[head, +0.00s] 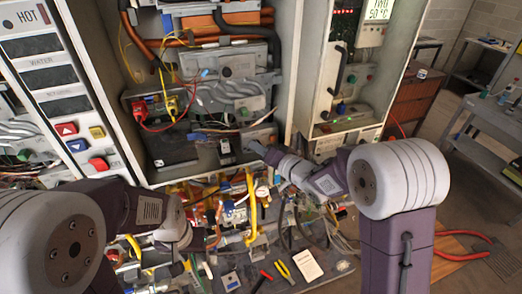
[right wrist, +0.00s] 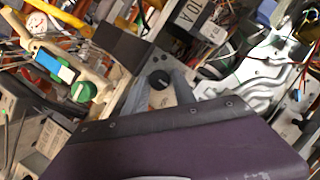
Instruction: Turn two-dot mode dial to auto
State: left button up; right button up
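A small round black dial (right wrist: 159,79) shows in the right wrist view on a pale panel. I take it for the mode dial, but no dots or labels are readable on it. My right gripper's grey fingers (right wrist: 160,88) stand on either side of the dial, with a visible gap between them. In the head view my right gripper (head: 256,147) reaches left to the lower front of the middle open cabinet, and its fingertips are small there. My left gripper (head: 179,262) points down over the clutter at lower left; its fingers are too unclear to judge.
A green knob (right wrist: 83,92) sits on a beige block left of the dial. A panel with HOT lettering and buttons (head: 68,129) stands at left, and a display cabinet (head: 345,80) at right. Pipes, wires and tools crowd the lower middle. A grey bench (head: 490,130) is far right.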

jog(key=shift+o, duration=1.2)
